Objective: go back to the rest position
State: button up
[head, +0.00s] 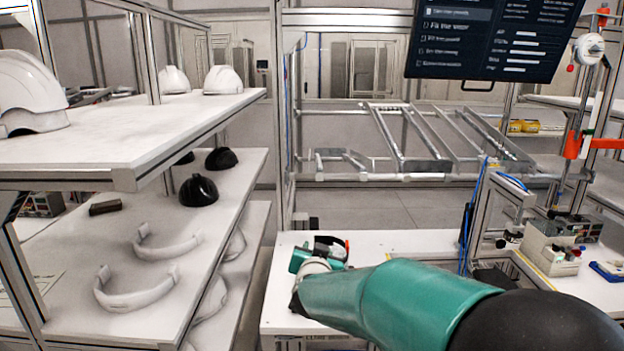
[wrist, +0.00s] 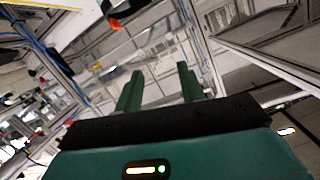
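My gripper (wrist: 160,75) shows in the wrist view with its two dark green fingers apart and nothing between them, so it is open and empty. The background there is tilted, with metal frames and rails beyond the fingers. In the head view my teal arm reaches from the lower right over the white table (head: 400,241). My arm's far end is above the table's left part, and the fingers cannot be made out there.
White helmet shells (head: 222,80) stand on the upper shelf (head: 130,125) at left. Black shells (head: 198,190) and pale curved bands (head: 135,290) lie on the shelf below. A screen (head: 490,40) hangs at upper right. A grey box unit (head: 553,245) stands at right.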

jog(key=s+d+r+n+g+y, duration=0.2)
jog(key=s, duration=0.5)
jog(key=s+d+r+n+g+y, duration=0.1)
jog(key=s+d+r+n+g, duration=0.15)
jog(key=s, duration=0.55)
jog(key=s+d+f+g, duration=0.1)
jog(key=s+d+f, duration=0.1)
jog(key=s, duration=0.5)
jog(key=s+d+f+g+h, duration=0.1)
jog(key=s+d+f+g, duration=0.1)
jog(key=s+d, duration=0.2)
jog(key=s+d+f+m+g+h, duration=0.1)
jog(key=s+d, duration=0.3)
jog(key=s, duration=0.6)
jog(key=shift+s+f+g, duration=0.3)
jog(key=shift+f+g, duration=0.15)
jog(key=shift+g, duration=0.3)
